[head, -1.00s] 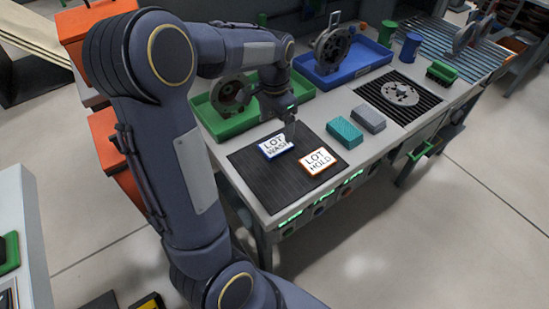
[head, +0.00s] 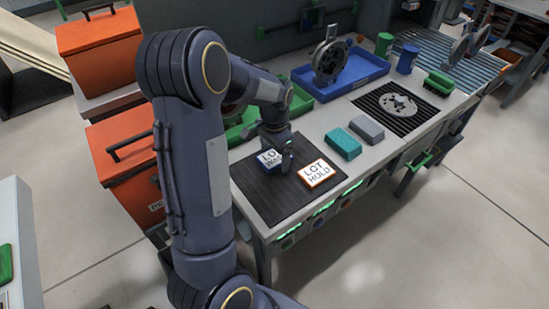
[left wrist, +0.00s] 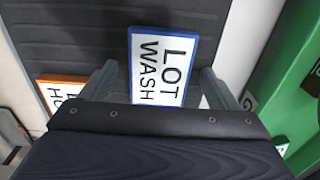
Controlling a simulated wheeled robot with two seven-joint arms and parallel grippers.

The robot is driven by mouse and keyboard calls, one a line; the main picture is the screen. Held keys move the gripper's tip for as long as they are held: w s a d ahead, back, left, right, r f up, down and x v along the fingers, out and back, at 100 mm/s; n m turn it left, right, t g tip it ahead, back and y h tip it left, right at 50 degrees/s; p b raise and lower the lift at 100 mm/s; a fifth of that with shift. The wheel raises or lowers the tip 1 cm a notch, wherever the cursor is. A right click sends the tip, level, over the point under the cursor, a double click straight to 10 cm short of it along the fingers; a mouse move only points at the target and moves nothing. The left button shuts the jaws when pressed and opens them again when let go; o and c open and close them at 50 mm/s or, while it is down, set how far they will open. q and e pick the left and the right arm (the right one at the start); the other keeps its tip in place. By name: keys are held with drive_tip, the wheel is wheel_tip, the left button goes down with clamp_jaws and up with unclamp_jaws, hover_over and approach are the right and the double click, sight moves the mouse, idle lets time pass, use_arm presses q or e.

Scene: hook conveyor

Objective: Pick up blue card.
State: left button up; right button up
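The blue card is a white plate with a blue border, marked LOT WASH (head: 267,157). It lies on a black ribbed mat (head: 268,194) and also shows in the left wrist view (left wrist: 163,62). My left gripper (head: 284,165) points down over it and hides part of it in the head view. In the left wrist view the two fingers (left wrist: 158,78) are apart, one on each side of the card, with gaps between. An orange-bordered LOT HOLD card (head: 317,174) lies beside it on the mat. My right gripper is not in view.
A teal block (head: 342,144) and a grey block (head: 367,129) stand right of the cards. A green tray (head: 240,132) and a blue tray (head: 350,78) stand behind. Orange bins (head: 125,150) are at the left.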

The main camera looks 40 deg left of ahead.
sight(275, 156)
use_arm(q)
drive_tip(key=c, duration=0.9)
drive_tip(key=shift+r, duration=0.1)
drive_tip(key=shift+r, duration=0.5)
wheel_tip(275, 156, up, 2)
drive_tip(key=shift+d+r, duration=0.1)
drive_tip(key=shift+r, duration=0.15)
drive_tip(key=shift+s+d+r+p, duration=0.15)
drive_tip(key=shift+d+r+p, duration=2)
drive_tip(key=shift+d+r, duration=4.65)
drive_tip(key=shift+d+f, duration=0.1)
